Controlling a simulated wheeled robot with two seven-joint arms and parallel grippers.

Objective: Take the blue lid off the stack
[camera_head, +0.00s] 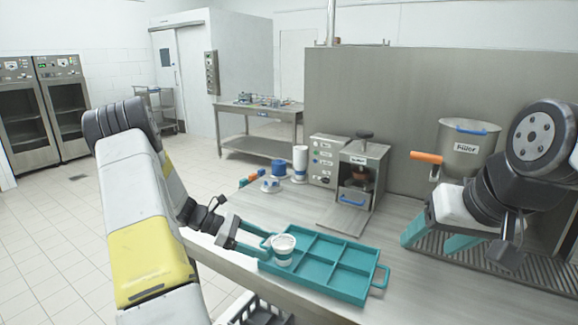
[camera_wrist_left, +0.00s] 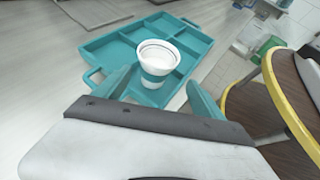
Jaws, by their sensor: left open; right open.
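A small blue round stack (camera_head: 279,169), apparently of lids, stands at the counter's back left in the head view; single lids are too small to tell apart. My left gripper (camera_head: 262,243) is open at the tray's left end beside the cup, well in front of the blue stack. In the left wrist view the cup (camera_wrist_left: 157,60) is just beyond the open fingers (camera_wrist_left: 160,95). My right gripper (camera_head: 438,238) is open and empty by the filler.
A white cup stack (camera_head: 300,160) and a low white-and-blue piece (camera_head: 270,185) stand near the blue stack. A sealing machine (camera_head: 350,170) is behind the tray, with a metal filler hopper (camera_head: 466,148) at right. The tray's other compartments are empty.

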